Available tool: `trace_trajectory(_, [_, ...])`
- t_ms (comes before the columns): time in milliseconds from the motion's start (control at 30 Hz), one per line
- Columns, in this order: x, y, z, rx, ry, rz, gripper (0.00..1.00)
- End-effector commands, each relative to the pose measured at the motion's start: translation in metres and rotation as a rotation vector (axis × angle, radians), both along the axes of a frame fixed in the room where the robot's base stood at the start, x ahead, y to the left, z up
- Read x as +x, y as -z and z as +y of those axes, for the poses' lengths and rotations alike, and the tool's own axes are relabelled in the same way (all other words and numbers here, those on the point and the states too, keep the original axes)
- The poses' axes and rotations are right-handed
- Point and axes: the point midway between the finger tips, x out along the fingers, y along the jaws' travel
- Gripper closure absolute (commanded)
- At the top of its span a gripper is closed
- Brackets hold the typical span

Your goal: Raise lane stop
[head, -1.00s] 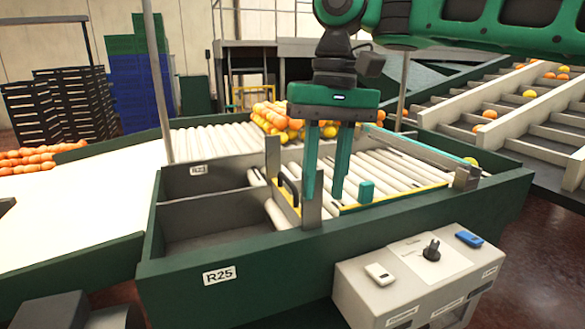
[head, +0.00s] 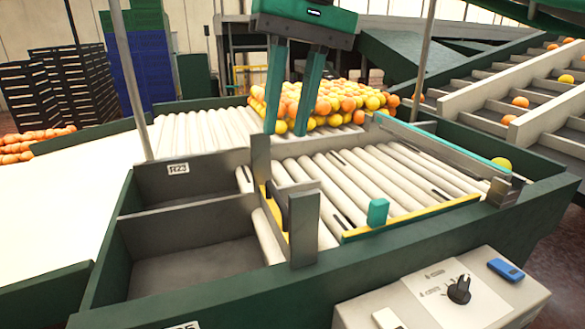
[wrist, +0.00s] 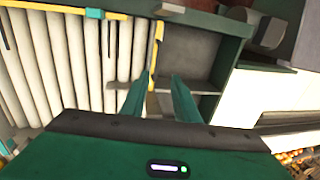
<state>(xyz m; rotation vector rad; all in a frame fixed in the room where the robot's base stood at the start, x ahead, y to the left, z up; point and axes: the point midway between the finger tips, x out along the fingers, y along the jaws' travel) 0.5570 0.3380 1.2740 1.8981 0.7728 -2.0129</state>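The lane stop (head: 273,215) is a low barrier with a yellow edge and a dark handle, between two upright grey posts at the left end of the roller lane (head: 330,185). It sits low, near the rollers; its exact height is hard to tell. My gripper (head: 285,132) is above and behind it in the head view, apart from the handle. Its two teal fingers point down with a gap between them and nothing held. In the wrist view the fingertips (wrist: 162,78) are also apart, near the yellow edge.
Piled oranges (head: 325,105) lie behind the fingers on the rollers. A yellow bar with a teal block (head: 378,212) runs along the lane's front. Grey bins (head: 190,265) stand left of the posts. A control box with a black knob (head: 459,289) is at front right.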

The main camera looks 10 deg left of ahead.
Motion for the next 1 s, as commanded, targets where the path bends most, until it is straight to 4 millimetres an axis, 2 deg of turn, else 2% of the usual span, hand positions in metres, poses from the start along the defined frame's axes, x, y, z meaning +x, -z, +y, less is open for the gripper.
trace_trajectory(300, [0.004,0.026,-0.007,-0.003,0.021,0.001,0.72])
trace_trajectory(1000, [-0.001,0.076,-0.002,-0.002,0.025,0.001,0.72])
